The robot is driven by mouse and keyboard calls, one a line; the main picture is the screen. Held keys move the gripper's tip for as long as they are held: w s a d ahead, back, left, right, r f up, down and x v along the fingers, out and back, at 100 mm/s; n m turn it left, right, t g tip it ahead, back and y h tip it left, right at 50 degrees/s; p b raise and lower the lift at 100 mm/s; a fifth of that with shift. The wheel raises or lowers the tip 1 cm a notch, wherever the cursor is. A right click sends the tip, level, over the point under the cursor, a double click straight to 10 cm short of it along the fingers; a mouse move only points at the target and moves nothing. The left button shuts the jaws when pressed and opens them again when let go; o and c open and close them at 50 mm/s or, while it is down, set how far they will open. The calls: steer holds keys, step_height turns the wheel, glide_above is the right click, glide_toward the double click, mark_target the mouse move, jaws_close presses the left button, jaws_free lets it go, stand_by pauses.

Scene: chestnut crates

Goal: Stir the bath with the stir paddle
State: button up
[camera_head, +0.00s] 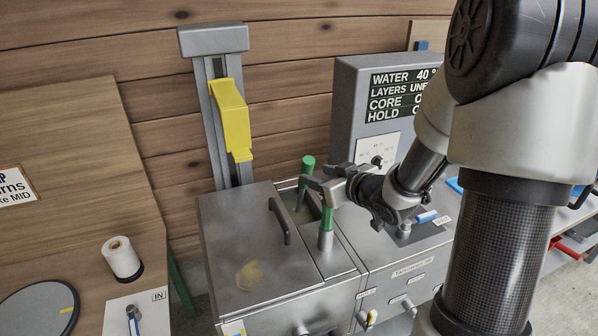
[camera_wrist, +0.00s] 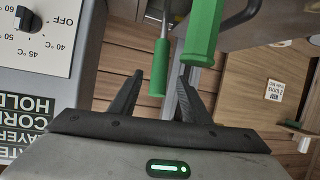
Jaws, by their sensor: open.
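The bath (camera_head: 240,245) is a steel tank with a lid and black handle on its left part and a narrow opening at its right. Two upright green handles stand at this opening: a far one (camera_head: 307,165) and a near one (camera_head: 326,218) above a grey sleeve. Which is the stir paddle's I cannot tell. My gripper (camera_head: 318,176) is open and empty, between and beside the handles. In the wrist view a slim green handle (camera_wrist: 159,70) on a metal rod appears between the fingers, and a larger one (camera_wrist: 203,35) lies outside the right finger. No contact shows.
A control cabinet (camera_head: 350,95) with a dial and text display stands behind the bath to the right. A yellow part (camera_head: 232,115) hangs on a grey column behind it. A white roll (camera_head: 122,258) and a round plate (camera_head: 40,310) are at left.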

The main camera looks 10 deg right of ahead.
steer(key=b+x, duration=0.1)
steer(key=x, duration=1)
jaws_close()
